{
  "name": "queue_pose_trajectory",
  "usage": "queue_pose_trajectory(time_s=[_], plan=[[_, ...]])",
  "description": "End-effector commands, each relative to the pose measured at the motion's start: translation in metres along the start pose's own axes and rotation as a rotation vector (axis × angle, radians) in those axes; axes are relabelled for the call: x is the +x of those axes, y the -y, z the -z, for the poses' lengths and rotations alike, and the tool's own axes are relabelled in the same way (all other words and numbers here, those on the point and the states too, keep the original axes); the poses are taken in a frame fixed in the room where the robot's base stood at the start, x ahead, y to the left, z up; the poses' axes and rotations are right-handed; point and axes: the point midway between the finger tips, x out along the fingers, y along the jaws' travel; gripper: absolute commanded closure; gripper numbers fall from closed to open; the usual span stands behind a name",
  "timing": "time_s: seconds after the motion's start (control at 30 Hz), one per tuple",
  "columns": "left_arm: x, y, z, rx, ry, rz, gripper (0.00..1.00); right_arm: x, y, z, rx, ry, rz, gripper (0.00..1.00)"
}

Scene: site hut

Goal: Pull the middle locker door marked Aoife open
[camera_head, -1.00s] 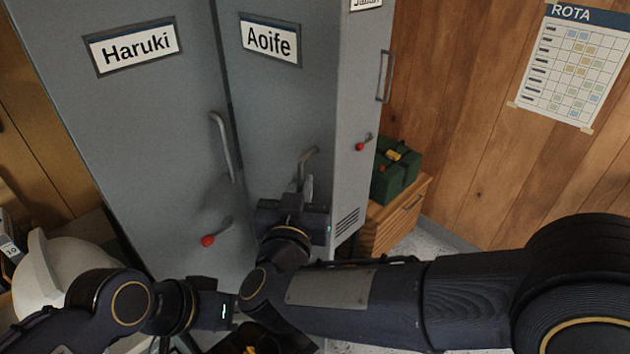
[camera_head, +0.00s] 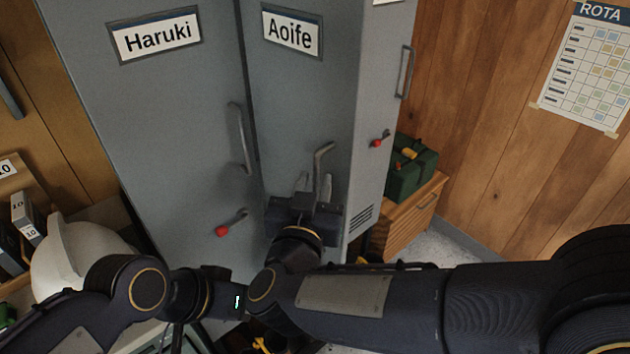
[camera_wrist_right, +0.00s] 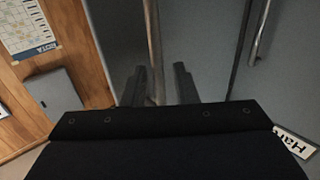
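The middle locker door (camera_head: 300,95) carries the Aoife label (camera_head: 292,32) and looks shut, with a dark seam along its left edge. Its bent bar handle (camera_head: 322,158) is low on the door. My right gripper (camera_head: 312,186) is at the lower part of this handle. In the right wrist view, the handle bar (camera_wrist_right: 154,45) runs between the two spread fingers of the right gripper (camera_wrist_right: 161,84), closer to the left finger. I cannot see contact. My left arm comes in from the left, and its gripper is hidden behind my right arm.
The Haruki door (camera_head: 160,110) is on the left, with its own handle (camera_head: 238,135) and a red-tipped latch (camera_head: 223,231). The right locker door (camera_head: 390,100) also has a handle. A green box (camera_head: 412,170) sits on a wooden cabinet (camera_head: 415,215). A white helmet (camera_head: 75,255) is at lower left.

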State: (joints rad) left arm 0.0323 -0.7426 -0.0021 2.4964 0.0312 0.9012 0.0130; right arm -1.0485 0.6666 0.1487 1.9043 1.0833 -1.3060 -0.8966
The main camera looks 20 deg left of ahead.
Motion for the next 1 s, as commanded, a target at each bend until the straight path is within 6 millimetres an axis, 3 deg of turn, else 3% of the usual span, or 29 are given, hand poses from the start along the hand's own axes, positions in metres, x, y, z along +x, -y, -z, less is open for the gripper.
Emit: queue_pose_trajectory(time_s=[0.2, 0.4, 1.0], plan=[[0.01, 0.004, -0.005, 0.0, 0.0, 0.0, 0.64, -0.04, 0.001, -0.002, 0.0, -0.002, 0.006, 0.73], [0.013, 0.006, -0.006, 0.0, 0.0, 0.0, 0.64, -0.061, 0.001, -0.001, -0.001, -0.001, 0.003, 0.73], [0.012, 0.006, -0.006, 0.0, 0.0, 0.0, 0.64, -0.064, 0.001, 0.0, -0.001, -0.001, 0.002, 0.73]])
